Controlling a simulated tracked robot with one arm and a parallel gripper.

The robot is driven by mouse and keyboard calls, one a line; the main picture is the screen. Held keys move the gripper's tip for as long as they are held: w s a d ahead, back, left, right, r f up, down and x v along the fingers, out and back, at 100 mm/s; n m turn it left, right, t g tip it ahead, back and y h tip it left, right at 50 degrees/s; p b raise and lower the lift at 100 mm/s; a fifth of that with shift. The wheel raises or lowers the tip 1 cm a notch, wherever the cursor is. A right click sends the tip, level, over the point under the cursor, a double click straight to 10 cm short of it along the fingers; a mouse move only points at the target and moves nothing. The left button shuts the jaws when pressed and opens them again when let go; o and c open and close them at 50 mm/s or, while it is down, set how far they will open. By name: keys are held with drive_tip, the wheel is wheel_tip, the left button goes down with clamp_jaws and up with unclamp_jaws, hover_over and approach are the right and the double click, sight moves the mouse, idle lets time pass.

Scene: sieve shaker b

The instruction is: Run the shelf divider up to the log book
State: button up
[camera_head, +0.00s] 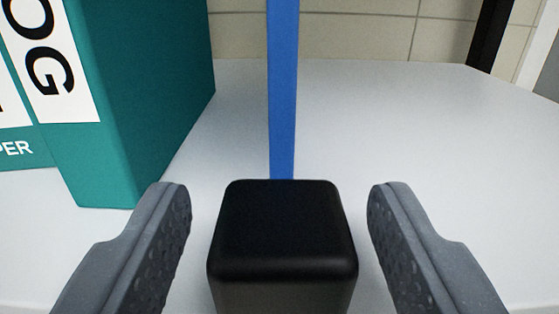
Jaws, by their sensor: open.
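The log book (150,95) is a teal binder standing upright on the left, with "OG" readable on its white spine label. The shelf divider (283,90) is a thin blue upright strip in the middle, with a black block (282,235) in front at its lower end. A clear gap of shelf lies between the divider and the log book. My gripper (279,205) is open, one grey finger on each side of the black block, with space on both sides. The foot of the divider is hidden behind the block.
The white shelf (400,120) is bare to the right of the divider. Another teal binder (15,125) stands at the far left, cut off by the frame. A tiled wall (350,30) is behind, and a dark post (490,35) stands at the back right.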

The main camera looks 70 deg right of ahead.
drive_tip(key=shift+w+d, duration=0.15)
drive_tip(key=shift+d, duration=0.2)
drive_tip(key=shift+r, duration=0.1)
clamp_jaws()
